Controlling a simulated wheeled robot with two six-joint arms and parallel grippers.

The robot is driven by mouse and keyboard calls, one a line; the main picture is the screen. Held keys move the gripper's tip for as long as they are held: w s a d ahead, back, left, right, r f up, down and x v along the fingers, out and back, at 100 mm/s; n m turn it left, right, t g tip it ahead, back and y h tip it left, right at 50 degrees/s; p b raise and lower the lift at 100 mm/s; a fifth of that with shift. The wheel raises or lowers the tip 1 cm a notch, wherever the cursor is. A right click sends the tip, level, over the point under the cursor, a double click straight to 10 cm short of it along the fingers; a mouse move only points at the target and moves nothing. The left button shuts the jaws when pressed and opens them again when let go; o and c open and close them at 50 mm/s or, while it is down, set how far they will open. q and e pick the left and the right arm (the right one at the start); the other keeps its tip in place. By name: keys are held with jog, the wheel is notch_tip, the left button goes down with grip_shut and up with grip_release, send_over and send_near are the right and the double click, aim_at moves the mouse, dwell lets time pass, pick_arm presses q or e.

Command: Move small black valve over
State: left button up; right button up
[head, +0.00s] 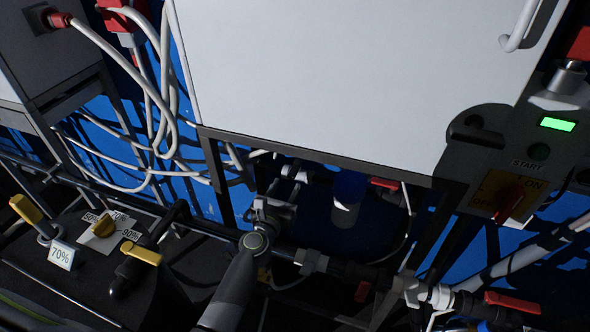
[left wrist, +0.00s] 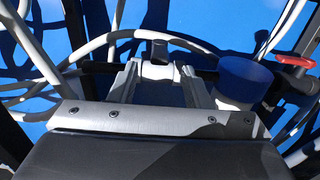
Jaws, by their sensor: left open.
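My left gripper (head: 280,196) reaches in under the large white cabinet, low in the middle of the head view. In the left wrist view the left gripper (left wrist: 160,76) is open, with one finger on each side of a white pipe fitting. A small black valve knob (left wrist: 160,48) stands up just beyond this fitting, between the fingertips in the picture. I cannot tell whether the fingers touch the fitting. In the head view the gripper and shadow make the knob hard to pick out. My right gripper is not in view.
The white cabinet (head: 320,75) hangs close above the gripper. A blue-topped cylinder (head: 347,198) stands to the right, also in the wrist view (left wrist: 243,80). Red-handled valves (head: 512,301) sit on the pipes. Yellow valve handles (head: 141,254) are at left, and a START panel (head: 510,190) at right.

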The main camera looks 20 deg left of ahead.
aim_at(295, 168)
pick_arm(q)
jog(key=w+b, duration=0.2)
jog(key=w, duration=0.5)
jog(key=shift+d+f, duration=0.1)
jog(key=shift+w, duration=0.7)
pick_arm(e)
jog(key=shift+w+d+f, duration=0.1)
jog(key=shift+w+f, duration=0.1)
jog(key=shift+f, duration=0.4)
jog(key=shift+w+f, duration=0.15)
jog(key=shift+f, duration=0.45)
pick_arm(q)
grip_shut()
